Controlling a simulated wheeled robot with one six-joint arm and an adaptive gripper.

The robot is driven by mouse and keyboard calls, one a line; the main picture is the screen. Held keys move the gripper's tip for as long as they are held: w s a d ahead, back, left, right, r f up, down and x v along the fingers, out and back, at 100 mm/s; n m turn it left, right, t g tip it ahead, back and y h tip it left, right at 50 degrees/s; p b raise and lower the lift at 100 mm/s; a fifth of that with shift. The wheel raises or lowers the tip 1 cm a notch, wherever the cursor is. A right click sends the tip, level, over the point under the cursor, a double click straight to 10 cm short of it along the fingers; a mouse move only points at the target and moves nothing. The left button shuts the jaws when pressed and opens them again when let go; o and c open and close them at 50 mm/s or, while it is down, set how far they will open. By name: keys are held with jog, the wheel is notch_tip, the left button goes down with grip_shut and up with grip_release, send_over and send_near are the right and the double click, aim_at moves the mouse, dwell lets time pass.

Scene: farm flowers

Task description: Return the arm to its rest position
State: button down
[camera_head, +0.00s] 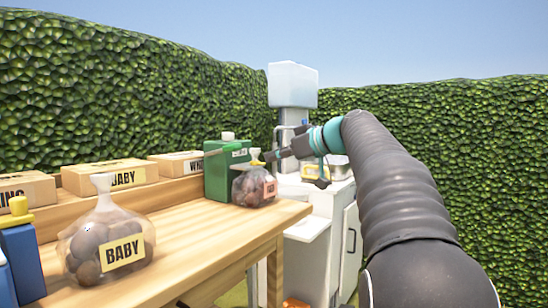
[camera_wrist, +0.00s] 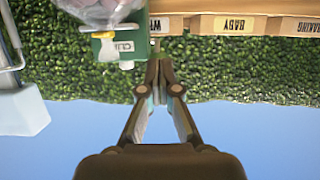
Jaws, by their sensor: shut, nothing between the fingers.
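My arm (camera_head: 397,185) reaches forward from the lower right in the head view, bent, with a dark ribbed sleeve and a teal joint. My gripper (camera_head: 268,156) is at its far end, pointing left beside the green container and just above the bagged potatoes' level. In the wrist view, which is upside down, my gripper's fingertips (camera_wrist: 158,68) meet, with nothing between them. Hedge and sky lie behind them. From the head view I cannot tell how far the fingertips are from the green container (camera_head: 218,178).
A wooden table (camera_head: 190,238) at left carries a bag marked BABY (camera_head: 108,240), a second bag (camera_head: 253,187) near its right end, and boxes (camera_head: 110,175) along the back. A white cabinet (camera_head: 330,228) with a water dispenser (camera_head: 292,88) stands behind. Tall hedges (camera_head: 480,140) enclose the place.

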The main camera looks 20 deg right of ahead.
jog(key=s+a+f+m+g+h+p, duration=0.2)
jog(key=s+a+f, duration=0.3)
jog(key=s, duration=0.2)
jog(key=s+a+f+m+g+h+p, duration=0.1)
jog(key=s+a+f+m+h+p, duration=0.1)
jog(key=s+a+f, duration=0.4)
jog(key=s+f+m+g+h+p, duration=0.1)
jog(key=s+f+h+p, duration=0.1)
jog(key=s+f, duration=0.6)
jog(key=s+f+m+g+h+p, duration=0.1)
jog(key=s+f+m+h+p, duration=0.1)
jog(key=s+f, duration=0.6)
jog(key=s, duration=0.6)
jog(key=shift+s+d+g, duration=0.35)
jog(key=shift+s+g, duration=0.05)
jog(key=shift+a, duration=0.1)
